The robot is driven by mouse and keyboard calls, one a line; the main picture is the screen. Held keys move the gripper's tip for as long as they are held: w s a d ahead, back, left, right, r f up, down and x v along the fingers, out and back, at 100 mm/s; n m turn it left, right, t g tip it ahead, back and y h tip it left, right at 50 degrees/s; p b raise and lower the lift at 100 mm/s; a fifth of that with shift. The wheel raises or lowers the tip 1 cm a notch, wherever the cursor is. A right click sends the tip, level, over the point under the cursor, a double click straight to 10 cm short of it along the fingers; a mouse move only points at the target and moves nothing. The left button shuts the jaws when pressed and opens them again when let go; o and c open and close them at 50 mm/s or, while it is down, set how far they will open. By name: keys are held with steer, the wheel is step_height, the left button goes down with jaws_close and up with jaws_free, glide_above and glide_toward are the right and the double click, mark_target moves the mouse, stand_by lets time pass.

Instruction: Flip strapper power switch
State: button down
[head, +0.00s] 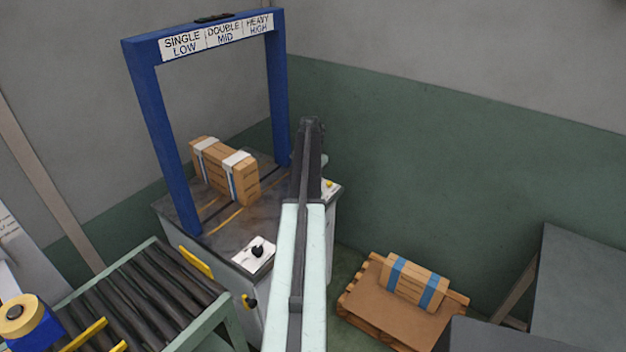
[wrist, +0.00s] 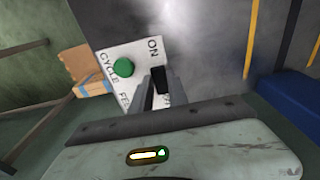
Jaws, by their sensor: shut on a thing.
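The strapper (head: 165,130) has a blue arch over a grey table and stands left of centre in the head view. In the wrist view, its white panel (wrist: 136,58) carries the word ON, a green button (wrist: 123,67) marked CYCLE and a partly covered label starting FE. A black power switch (wrist: 160,77) sits below the word ON. My gripper (wrist: 160,92) is shut on this switch, one finger on each side. In the head view my arm hides the gripper and most of this panel. Which way the switch is set cannot be told.
A strapped carton (head: 222,170) stands on the strapper table under the arch. A black knob (head: 257,250) is on a front plate. A roller conveyor (head: 130,290) is at lower left. A pallet (head: 365,318) with a blue-strapped carton (head: 415,283) and a grey table (head: 580,285) are at right.

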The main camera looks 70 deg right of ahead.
steer(key=shift+d+y, duration=0.15)
steer(key=shift+y, duration=0.55)
steer(key=c, duration=1.3)
jaws_free()
steer(key=shift+r, duration=0.1)
steer(key=r+p, duration=0.3)
steer(key=p, duration=0.1)
steer(key=r+p, duration=0.3)
steer(key=r, duration=0.1)
steer(key=shift+d+r+p, duration=0.2)
steer(key=shift+r+p, duration=0.1)
steer(key=shift+p, duration=0.05)
